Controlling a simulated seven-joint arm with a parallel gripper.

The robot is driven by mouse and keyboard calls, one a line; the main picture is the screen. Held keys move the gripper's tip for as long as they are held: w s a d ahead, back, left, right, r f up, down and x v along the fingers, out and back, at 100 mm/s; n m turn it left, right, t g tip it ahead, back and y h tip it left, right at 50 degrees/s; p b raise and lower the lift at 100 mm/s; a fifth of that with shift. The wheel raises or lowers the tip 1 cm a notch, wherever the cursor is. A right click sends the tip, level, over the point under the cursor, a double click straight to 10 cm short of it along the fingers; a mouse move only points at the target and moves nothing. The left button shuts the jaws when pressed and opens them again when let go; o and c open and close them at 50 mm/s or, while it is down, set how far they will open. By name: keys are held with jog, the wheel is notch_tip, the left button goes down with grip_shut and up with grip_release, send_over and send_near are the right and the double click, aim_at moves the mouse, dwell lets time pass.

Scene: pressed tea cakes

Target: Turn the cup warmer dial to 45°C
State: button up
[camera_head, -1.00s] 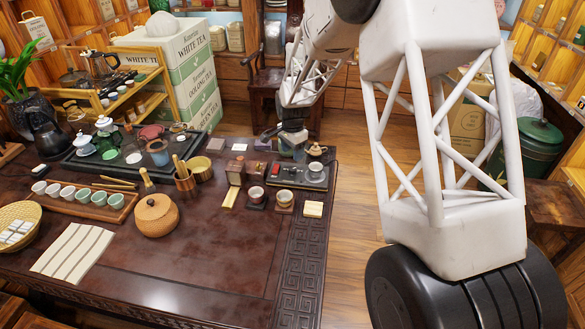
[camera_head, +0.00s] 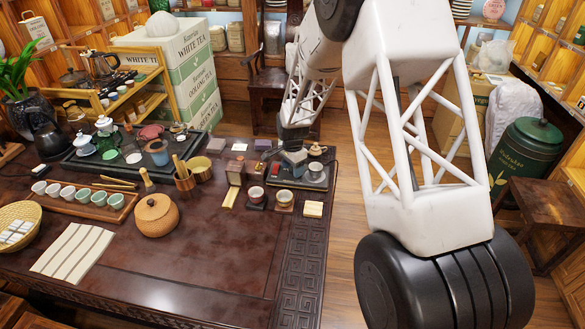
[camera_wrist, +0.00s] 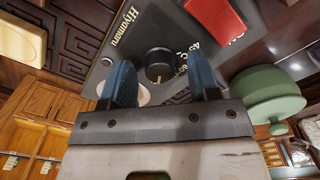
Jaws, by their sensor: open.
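The cup warmer (camera_head: 297,183) is a dark slab near the table's right edge, with a pale cup (camera_head: 315,169) beside my gripper. In the wrist view its dark top (camera_wrist: 127,48) carries gold lettering and a "45°C" mark to the right of the dial. The dial (camera_wrist: 159,62) is a round black knob with a small pale mark at its lower edge. My gripper (camera_wrist: 161,64) is open, with one blue finger on each side of the dial. I cannot tell whether they touch it. In the head view my gripper (camera_head: 294,160) is over the warmer, hiding the dial.
Small cups on coasters (camera_head: 284,199) stand in front of the warmer. The table's front middle (camera_head: 215,265) is clear.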

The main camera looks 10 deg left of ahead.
jog(key=shift+c, duration=0.3)
jog(key=c, duration=0.9)
jog(key=shift+o, duration=0.2)
